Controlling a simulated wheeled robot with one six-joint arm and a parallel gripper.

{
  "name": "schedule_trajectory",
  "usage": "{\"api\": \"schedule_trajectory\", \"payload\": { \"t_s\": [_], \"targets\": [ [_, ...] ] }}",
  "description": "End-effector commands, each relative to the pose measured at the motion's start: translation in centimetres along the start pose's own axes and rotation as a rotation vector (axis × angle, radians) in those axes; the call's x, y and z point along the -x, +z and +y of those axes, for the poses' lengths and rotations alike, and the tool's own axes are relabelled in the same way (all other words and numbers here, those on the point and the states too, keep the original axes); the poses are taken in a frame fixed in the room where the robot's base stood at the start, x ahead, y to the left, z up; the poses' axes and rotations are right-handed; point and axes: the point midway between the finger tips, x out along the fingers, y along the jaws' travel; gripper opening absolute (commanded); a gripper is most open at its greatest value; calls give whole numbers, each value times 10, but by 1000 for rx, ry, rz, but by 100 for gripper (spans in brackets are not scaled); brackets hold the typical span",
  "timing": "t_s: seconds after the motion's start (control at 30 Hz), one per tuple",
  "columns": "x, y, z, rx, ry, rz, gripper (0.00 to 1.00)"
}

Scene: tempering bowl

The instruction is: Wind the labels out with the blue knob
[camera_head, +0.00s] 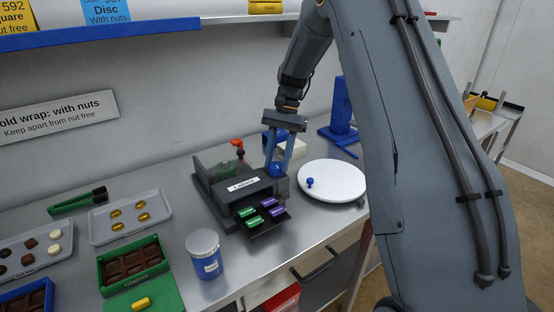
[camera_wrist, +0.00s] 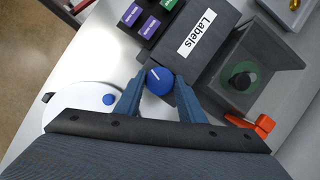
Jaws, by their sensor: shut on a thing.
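The grey label machine (camera_head: 238,192) stands on the metal counter with a "Labels" plate on its front. Its blue knob (camera_head: 276,170) is on its right side; in the wrist view the knob (camera_wrist: 159,80) shows a white line on its face. My gripper (camera_head: 277,163) reaches down from above and is shut on the blue knob, with a finger on each side of it in the wrist view (camera_wrist: 158,90). Several green labels (camera_head: 253,222) and purple labels (camera_head: 277,212) lie on the dark tray in front of the machine. The green roll (camera_wrist: 240,76) sits in the machine's open back part.
A white round turntable (camera_head: 332,178) with a small blue knob stands close on the right. Trays of chocolates (camera_head: 130,217) lie at left. A blue stand (camera_head: 342,105) is behind. An orange-red part (camera_wrist: 264,124) is near the machine.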

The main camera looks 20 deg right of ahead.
Motion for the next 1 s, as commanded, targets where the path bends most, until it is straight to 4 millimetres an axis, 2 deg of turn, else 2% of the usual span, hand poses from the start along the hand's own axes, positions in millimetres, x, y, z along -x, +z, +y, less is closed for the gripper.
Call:
{"api": "schedule_trajectory", "payload": {
  "t_s": [0.53,0.57,0.63,1.0],
  "targets": [
    [-1,0,0,-20,-8,-1,13],
    [-1,0,0,-20,-7,-1,41],
    [-1,0,0,-20,-8,-1,53],
    [3,0,0,-20,-9,0,54]
  ]
}}
